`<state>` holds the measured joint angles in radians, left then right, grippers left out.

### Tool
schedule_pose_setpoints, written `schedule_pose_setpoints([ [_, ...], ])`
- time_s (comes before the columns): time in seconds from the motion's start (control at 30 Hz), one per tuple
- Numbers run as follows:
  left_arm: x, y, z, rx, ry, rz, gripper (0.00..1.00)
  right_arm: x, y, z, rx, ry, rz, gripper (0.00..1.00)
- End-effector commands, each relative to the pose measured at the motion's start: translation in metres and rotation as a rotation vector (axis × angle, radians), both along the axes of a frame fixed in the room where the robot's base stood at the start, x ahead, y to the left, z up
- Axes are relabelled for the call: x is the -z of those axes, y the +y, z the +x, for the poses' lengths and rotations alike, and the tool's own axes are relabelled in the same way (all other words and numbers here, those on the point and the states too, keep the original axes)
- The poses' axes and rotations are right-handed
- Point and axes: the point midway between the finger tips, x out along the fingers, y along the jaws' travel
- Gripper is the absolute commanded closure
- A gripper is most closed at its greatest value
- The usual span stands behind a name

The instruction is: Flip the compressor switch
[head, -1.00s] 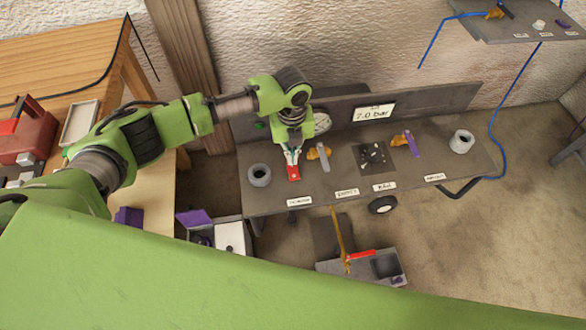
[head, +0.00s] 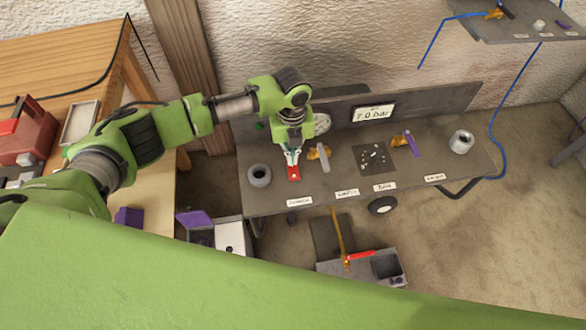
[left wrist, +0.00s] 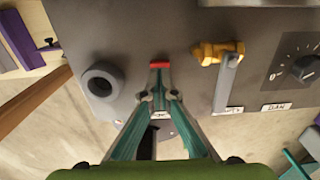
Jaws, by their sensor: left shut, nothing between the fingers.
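The compressor switch (head: 293,173) is a small red piece near the left end of the grey panel (head: 235,197), above a white label. It also shows as a red tip in the left wrist view (left wrist: 160,65). My left gripper (head: 291,155) points down at the switch, its fingertips shut and empty. In the left wrist view the fingers (left wrist: 158,95) come together just below the red tip, partly hiding the switch's lower part. I cannot tell whether they touch it. My right gripper is not in view.
A grey ring (head: 259,175) stands left of the switch. A brass valve with a grey lever (head: 324,160) is close on its right. Farther right are a dial (head: 373,158) and a purple-handled valve (head: 411,145). A pressure display (head: 374,113) stands behind.

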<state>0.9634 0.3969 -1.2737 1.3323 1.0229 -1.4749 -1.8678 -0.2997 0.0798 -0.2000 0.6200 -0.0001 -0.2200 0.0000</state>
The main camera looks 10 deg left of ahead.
Motion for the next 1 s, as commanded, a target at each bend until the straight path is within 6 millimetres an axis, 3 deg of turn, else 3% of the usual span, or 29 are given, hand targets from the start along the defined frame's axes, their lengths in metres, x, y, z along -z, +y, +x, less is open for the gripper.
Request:
schedule_pose_setpoints([
  [1.0, 0.015, 0.000, 0.000, 0.000, 0.000, 0.000, 1.00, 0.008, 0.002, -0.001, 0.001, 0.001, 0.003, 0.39],
])
